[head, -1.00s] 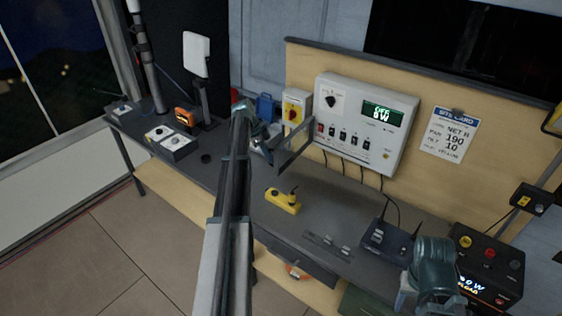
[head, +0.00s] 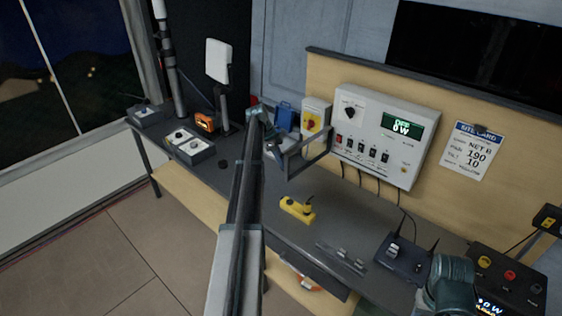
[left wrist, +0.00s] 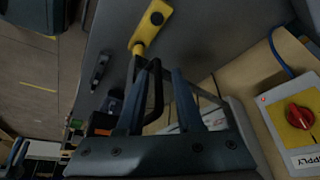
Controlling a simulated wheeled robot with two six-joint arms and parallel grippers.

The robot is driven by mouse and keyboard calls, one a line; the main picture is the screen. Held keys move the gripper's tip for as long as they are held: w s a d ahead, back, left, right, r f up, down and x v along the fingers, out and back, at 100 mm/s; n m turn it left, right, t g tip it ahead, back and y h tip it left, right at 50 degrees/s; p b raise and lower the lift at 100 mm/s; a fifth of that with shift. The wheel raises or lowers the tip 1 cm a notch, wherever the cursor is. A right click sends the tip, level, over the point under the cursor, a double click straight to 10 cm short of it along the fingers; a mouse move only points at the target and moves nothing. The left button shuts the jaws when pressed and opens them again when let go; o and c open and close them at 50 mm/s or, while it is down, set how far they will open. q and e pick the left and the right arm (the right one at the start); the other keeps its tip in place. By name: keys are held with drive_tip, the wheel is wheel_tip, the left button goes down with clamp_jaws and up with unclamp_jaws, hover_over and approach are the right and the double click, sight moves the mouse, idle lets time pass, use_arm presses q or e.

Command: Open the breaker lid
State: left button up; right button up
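The breaker panel (head: 384,135) is a white wall box with a dial, a row of switches and a green display reading 0 W. Its lid (head: 308,156), a grey frame, stands swung out from the panel's left side, clear of the switches. My left gripper (head: 277,143) is at the lid's outer end. In the left wrist view its two blue fingers (left wrist: 158,88) are apart, with a dark handle bar (left wrist: 157,92) between them. I see a gap beside the bar. My right arm shows at lower right, but its gripper is not in view.
A yellow block (head: 297,209) lies on the dark bench below the lid. A supply box with a red knob (left wrist: 299,116) is beside the gripper. A router (head: 402,256) and a black control box (head: 508,280) stand at the right of the bench.

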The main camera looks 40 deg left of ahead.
use_arm(q)
drive_tip(key=shift+r, duration=0.15)
drive_tip(key=p+v, duration=1.2)
drive_tip(key=v, duration=0.1)
drive_tip(key=shift+s+a+r+p, duration=0.1)
drive_tip(key=shift+a+r+p, duration=0.05)
drive_tip(key=shift+r+p, duration=0.15)
drive_tip(key=shift+f, duration=0.1)
